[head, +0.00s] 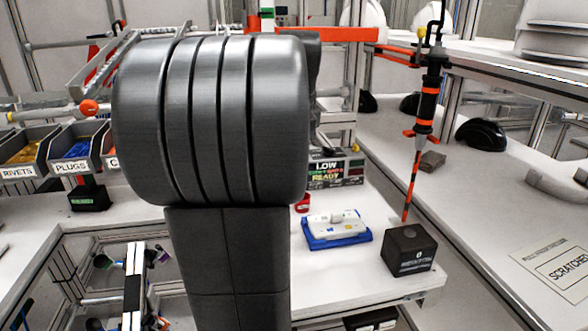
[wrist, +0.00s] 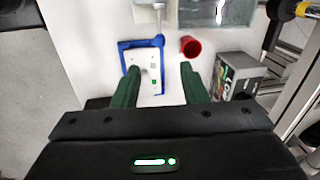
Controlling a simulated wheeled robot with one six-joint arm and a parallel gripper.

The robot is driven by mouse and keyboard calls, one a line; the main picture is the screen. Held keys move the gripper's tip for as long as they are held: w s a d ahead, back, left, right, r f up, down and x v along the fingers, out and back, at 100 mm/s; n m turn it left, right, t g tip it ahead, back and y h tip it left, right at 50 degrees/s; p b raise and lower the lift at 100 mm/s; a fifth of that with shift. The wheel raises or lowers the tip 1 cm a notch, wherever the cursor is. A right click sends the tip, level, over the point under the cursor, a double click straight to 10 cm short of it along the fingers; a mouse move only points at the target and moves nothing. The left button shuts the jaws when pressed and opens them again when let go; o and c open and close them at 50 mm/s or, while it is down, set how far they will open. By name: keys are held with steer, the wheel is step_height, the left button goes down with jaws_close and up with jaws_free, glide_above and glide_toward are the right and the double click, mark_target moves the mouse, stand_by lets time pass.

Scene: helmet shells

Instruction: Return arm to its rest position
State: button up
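In the wrist view my gripper (wrist: 160,88) points down over the white bench, its two green fingers spread apart with nothing between them. Beyond and below the fingers lies a white device in a blue tray (wrist: 152,55), apart from the fingers as far as I can tell. In the head view my grey arm fills the left middle and hides the gripper. The same blue tray (head: 337,241) with its white device shows on the bench, to the right of my arm.
A red cup (wrist: 190,46) stands beside the tray. A box marked "LOW" and "READY" (head: 340,172) is behind it. A black block (head: 407,250) stands at the bench's front right under a hanging orange-black tool (head: 426,105). Bins (head: 78,147) line the left.

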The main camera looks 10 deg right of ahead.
steer(key=shift+s+r, duration=0.15)
steer(key=shift+r, duration=0.7)
steer(key=shift+f, duration=0.1)
steer(key=f, duration=0.4)
steer(key=w+f, duration=0.1)
steer(key=f, duration=0.3)
steer(key=w+f+b, duration=0.1)
steer(key=f, duration=0.3)
steer(key=shift+f, duration=0.4)
steer(key=shift+w+d+f+b, duration=0.1)
steer(key=shift+d+f+b, duration=0.1)
steer(key=shift+d, duration=0.5)
steer(key=shift+w+d+f+b, duration=0.1)
steer(key=shift+d+b, duration=0.05)
steer(key=shift+d, duration=0.5)
